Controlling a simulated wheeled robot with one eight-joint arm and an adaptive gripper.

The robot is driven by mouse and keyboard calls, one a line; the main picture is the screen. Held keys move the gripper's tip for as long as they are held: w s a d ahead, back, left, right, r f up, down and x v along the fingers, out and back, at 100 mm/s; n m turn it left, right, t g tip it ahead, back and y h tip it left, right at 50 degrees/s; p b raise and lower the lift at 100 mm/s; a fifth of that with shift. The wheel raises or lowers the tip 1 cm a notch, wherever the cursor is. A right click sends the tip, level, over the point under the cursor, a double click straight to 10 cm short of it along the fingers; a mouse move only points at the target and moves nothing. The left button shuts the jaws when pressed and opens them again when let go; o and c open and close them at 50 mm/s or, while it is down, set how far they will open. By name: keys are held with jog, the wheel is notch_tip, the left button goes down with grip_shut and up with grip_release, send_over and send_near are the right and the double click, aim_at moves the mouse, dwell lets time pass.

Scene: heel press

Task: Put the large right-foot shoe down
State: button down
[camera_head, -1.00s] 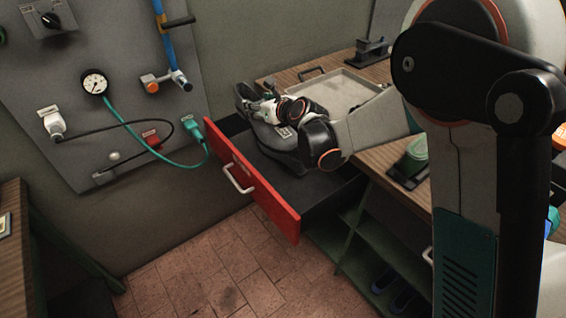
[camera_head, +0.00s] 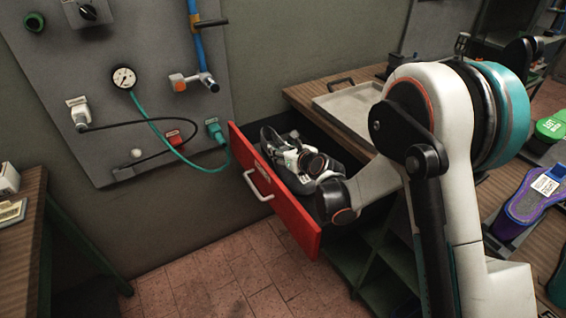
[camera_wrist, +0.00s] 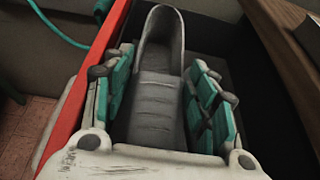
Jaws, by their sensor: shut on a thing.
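A dark grey shoe (camera_wrist: 158,112) lies lengthwise between the teal pads of my gripper (camera_wrist: 163,85) in the wrist view. Its opening is at the far end. My gripper (camera_head: 300,160) is shut on it, one finger along each side. In the head view the shoe (camera_head: 268,136) is partly hidden by my gripper. Both are within the pulled-out drawer, behind its red front (camera_head: 277,195). The drawer's dark interior (camera_wrist: 240,75) shows beside the shoe in the wrist view. I cannot tell whether the sole touches the drawer floor. Shoe size and foot side are unclear.
The drawer sits under a wooden workbench holding a grey tray (camera_head: 347,105). A purple shoe (camera_head: 528,197) and a green shoe (camera_head: 552,126) are on the right. A wall panel with a gauge (camera_head: 123,77) and teal hose stands behind. The floor in front is clear.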

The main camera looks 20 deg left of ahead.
aim_at(301, 178)
jog(key=shift+f+b, duration=0.75)
jog(key=shift+f, duration=1.35)
jog(key=shift+f, duration=0.55)
jog(key=c, duration=0.9)
grip_release()
jog(key=shift+c, duration=0.2)
jog(key=shift+r, duration=0.3)
jog(key=p+v, duration=0.1)
jog(key=v, duration=0.5)
jog(key=p+v, duration=0.2)
jog(key=v, duration=0.4)
jog(key=shift+r, duration=0.3)
